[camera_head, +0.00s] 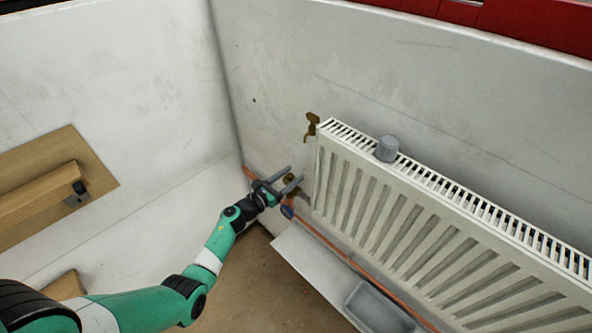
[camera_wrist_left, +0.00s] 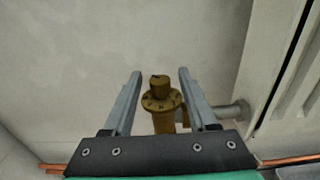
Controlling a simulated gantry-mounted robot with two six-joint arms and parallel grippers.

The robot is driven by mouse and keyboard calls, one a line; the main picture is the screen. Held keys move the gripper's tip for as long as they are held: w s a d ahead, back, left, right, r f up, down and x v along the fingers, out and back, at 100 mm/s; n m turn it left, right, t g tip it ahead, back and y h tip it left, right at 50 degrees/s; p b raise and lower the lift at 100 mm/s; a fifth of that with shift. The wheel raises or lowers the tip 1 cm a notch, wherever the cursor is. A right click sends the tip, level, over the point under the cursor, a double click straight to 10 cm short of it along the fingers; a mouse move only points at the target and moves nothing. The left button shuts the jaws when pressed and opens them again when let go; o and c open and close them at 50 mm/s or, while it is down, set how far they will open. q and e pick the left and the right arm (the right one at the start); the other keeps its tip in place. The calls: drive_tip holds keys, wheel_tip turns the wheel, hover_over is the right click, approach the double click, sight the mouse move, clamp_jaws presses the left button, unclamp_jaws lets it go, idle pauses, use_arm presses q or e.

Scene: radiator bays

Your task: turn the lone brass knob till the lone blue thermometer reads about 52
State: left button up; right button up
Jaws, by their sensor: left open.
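The brass knob (camera_head: 291,179) is low at the radiator's left end in the head view, partly hidden by my left gripper (camera_head: 295,174). In the left wrist view, the knob (camera_wrist_left: 160,87) stands on a brass valve body with a marked collar. My left gripper (camera_wrist_left: 161,73) is open there, with one finger on each side of the knob and a visible gap to each. A small blue object (camera_head: 287,211), apparently the thermometer, is by the copper pipe just below the gripper. Its reading is too small to make out. My right gripper is not in view.
The white radiator (camera_head: 400,215) stands right of the gripper, with a grey cap (camera_head: 387,149) on top. Another brass fitting (camera_head: 311,126) is at its upper left corner. Copper pipe (camera_head: 345,258) runs below, above a grey tray (camera_head: 375,306). A wooden panel (camera_head: 95,165) is at left.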

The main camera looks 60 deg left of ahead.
use_arm(q)
drive_tip(key=p+v, duration=0.2)
drive_tip(key=v, duration=0.7)
drive_tip(key=shift+w, duration=0.15)
